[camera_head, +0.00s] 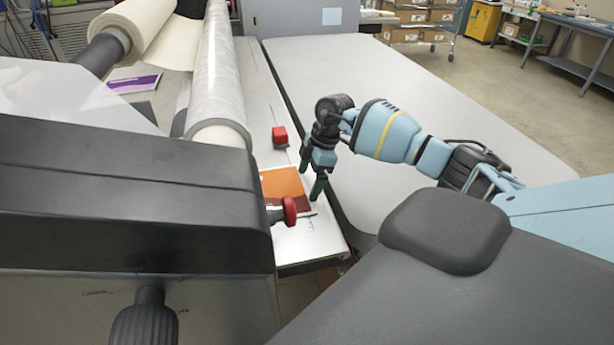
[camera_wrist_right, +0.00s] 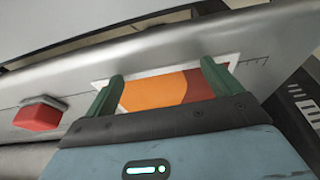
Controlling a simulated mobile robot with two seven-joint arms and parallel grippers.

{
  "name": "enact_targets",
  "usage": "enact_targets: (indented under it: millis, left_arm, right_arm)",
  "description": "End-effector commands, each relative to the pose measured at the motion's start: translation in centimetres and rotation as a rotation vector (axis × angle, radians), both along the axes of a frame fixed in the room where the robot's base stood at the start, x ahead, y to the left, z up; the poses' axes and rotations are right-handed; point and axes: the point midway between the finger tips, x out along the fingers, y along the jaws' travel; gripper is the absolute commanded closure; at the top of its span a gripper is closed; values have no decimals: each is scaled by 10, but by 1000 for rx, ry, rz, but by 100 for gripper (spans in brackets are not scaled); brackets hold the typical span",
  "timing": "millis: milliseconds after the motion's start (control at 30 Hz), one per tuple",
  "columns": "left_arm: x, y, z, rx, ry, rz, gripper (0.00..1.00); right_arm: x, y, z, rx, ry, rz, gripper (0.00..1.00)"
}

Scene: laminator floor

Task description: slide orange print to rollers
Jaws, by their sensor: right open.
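The orange print (camera_head: 281,181), with a dark red-brown end and a pale border, lies flat on the light feed table (camera_head: 258,95) near its front right edge. In the right wrist view the print (camera_wrist_right: 160,94) shows between the two fingers. My right gripper (camera_head: 311,180) is open, its green fingertips pointing down at the print's right side; whether they touch it I cannot tell. A large film-wrapped roll (camera_head: 216,85) lies lengthwise at the back left of the table. The nip of any feed rollers is not visible. My left gripper is not in view.
A red block (camera_head: 280,136) sits behind the print, and a red-headed knob (camera_head: 289,210) stands close in front. A purple sheet (camera_head: 135,84) lies at the back left. A dark cover (camera_head: 130,190) blocks the left foreground. A wide grey table (camera_head: 390,90) at right is clear.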

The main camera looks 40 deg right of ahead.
Motion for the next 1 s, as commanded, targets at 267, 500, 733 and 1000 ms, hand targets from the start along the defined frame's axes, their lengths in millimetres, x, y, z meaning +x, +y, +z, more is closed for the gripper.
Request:
enact_targets:
  millis: [267,500,733,1000]
  left_arm:
    - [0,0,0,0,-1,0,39]
    - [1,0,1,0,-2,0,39]
    - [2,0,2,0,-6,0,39]
    - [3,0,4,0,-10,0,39]
  right_arm:
    - [2,7,-4,1,8,2,9]
    - [1,5,-4,0,9,2,9]
    - [-1,2,-4,-2,9,1,9]
    - [-2,-2,-4,-2,8,0,9]
